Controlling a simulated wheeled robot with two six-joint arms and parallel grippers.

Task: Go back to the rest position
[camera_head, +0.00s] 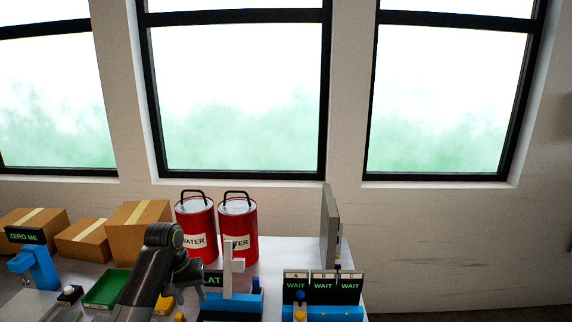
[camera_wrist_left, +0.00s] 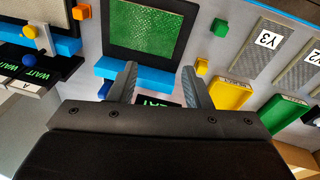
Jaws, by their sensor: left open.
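My left arm rises from the bottom of the head view. Its gripper (camera_head: 190,287) hangs over the table beside the white upright post of the blue station (camera_head: 232,302). In the left wrist view the two fingers of this gripper (camera_wrist_left: 160,72) are spread apart with nothing held between them. Beyond the fingertips is a dark-framed panel with a green speckled face (camera_wrist_left: 150,30) and a blue bar (camera_wrist_left: 145,75). My right gripper is in neither view.
Two red WATER cans (camera_head: 196,226) and cardboard boxes (camera_head: 136,226) stand at the back. A green tray (camera_head: 100,291) is left of my arm. The A, B, C station with WAIT screens (camera_head: 322,287) and a grey upright panel (camera_head: 329,228) stand right. A yellow tray (camera_wrist_left: 230,93) is near the fingers.

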